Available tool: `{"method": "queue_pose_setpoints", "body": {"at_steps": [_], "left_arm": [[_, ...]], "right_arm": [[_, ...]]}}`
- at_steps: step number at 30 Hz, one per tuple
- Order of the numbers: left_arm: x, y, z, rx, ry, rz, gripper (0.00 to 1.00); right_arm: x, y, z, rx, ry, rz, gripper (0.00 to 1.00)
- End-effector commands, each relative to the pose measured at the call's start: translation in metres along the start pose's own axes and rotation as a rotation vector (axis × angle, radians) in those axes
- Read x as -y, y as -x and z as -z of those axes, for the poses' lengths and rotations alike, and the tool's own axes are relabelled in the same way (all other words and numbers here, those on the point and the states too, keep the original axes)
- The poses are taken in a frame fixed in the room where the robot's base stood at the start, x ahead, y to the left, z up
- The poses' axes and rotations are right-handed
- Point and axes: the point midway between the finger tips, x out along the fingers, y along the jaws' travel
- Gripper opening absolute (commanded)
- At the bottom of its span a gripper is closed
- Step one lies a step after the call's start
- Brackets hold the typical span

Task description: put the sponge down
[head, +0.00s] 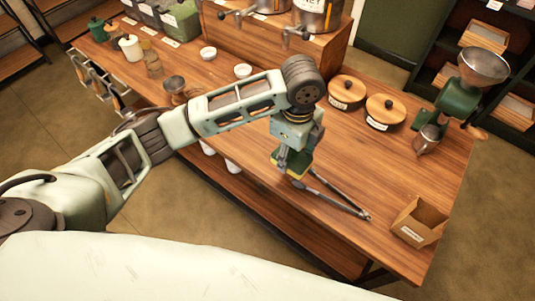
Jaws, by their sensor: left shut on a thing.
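My left gripper (290,168) points down over the front middle of the wooden table (395,185). It is shut on the sponge (299,171), a small block with a yellow edge and a green part, held between the fingers close to the table top. I cannot tell whether the sponge touches the table. The gripper hides much of it. My right gripper is not in view.
Metal tongs (338,201) lie just right of the sponge. An open cardboard box (419,222) stands at the right front corner. Two wooden-lidded jars (346,91) (385,110) and a green grinder (458,100) stand behind. Small white bowls (242,70) are further left.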

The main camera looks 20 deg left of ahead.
Motion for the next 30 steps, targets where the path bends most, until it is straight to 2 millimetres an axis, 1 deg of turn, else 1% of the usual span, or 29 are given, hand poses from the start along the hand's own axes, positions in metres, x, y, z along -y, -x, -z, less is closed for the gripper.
{"method": "queue_pose_setpoints", "body": {"at_steps": [1, 6, 9, 12, 17, 21, 24, 30], "left_arm": [[0.001, -0.006, -0.015, 0.003, 0.009, -0.005, 0.25], [0.007, -0.029, -0.053, 0.003, 0.009, -0.004, 0.25], [0.010, -0.040, -0.071, 0.002, 0.007, -0.003, 0.25], [0.012, -0.048, -0.082, 0.001, 0.005, -0.002, 0.25], [0.013, -0.058, -0.088, 0.000, 0.003, -0.003, 0.25], [0.013, -0.078, -0.088, 0.001, 0.004, -0.003, 0.25], [0.013, -0.089, -0.088, 0.000, 0.003, -0.002, 0.25], [0.014, -0.093, -0.088, 0.001, 0.002, 0.001, 0.25]], "right_arm": [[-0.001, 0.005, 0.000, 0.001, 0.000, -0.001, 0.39], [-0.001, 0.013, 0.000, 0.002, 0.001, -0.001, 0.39], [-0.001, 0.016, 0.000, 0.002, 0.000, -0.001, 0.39], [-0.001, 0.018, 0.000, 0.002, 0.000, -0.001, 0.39], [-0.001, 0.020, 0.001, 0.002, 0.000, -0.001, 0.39], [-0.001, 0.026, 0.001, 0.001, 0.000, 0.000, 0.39], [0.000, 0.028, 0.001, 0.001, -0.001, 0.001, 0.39], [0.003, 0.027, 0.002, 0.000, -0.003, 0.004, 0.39]]}}
